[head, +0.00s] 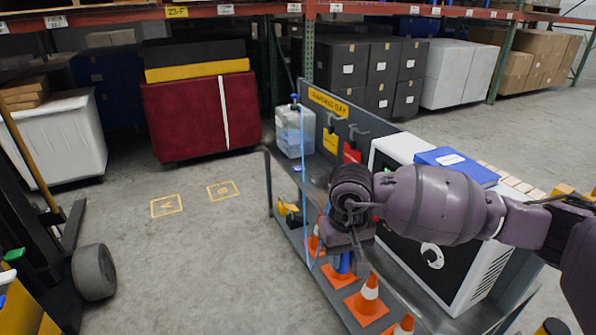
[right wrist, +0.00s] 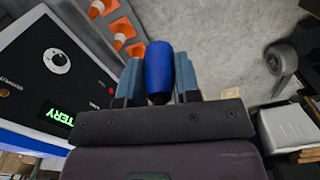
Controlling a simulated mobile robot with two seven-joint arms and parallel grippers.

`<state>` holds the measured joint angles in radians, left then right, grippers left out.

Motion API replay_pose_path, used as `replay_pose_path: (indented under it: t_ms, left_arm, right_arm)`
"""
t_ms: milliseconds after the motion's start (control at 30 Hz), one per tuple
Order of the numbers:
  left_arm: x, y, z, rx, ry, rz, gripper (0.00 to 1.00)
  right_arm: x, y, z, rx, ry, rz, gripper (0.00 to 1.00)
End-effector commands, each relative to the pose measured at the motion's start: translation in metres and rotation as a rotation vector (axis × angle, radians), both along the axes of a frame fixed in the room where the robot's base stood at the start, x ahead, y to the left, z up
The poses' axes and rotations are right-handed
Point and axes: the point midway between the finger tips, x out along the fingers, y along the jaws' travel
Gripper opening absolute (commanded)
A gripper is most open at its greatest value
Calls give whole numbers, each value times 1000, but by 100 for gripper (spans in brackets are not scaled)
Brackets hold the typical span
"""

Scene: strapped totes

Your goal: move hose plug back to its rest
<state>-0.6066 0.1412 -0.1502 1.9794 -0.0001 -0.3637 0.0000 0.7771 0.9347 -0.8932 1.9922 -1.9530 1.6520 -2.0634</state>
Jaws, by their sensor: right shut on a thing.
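My right gripper (head: 345,258) points down beside the charger on the cart and is shut on the blue hose plug (head: 344,264). In the right wrist view the plug (right wrist: 158,68) is a blue rounded cylinder held between the two teal fingers of the gripper (right wrist: 158,82). A thin light-blue hose (head: 305,215) hangs in a loop at the cart's left side; its join to the plug is hidden behind my gripper. I cannot make out the plug's rest. My left gripper is not in view.
The white charger (head: 400,150) with a black dial panel stands right of the gripper, a blue binder (head: 455,164) on top. Orange cones (head: 369,297) stand below. A jug (head: 294,130) stands at the cart's far end. Open floor (head: 200,260) lies to the left.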

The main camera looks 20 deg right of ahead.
Motion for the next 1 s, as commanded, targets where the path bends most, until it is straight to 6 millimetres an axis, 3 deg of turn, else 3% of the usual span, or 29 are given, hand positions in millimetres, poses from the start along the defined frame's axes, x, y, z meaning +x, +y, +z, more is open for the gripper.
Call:
replay_pose_path:
  t_ms: [133, 233, 500, 700, 1000]
  left_arm:
    - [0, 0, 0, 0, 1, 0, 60]
    - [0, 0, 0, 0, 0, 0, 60]
    - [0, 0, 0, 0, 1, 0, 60]
    - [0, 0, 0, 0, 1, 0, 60]
    - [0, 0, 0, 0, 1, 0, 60]
  right_arm:
    - [0, 0, -1, 0, 0, 0, 0]
    - [-2, 0, -14, 0, 5, -4, 0]
    - [-22, 0, -100, 1, 8, -11, 0]
    - [-37, 0, -142, -1, 3, -3, 0]
    - [-40, 0, -150, 0, 0, 1, 0]
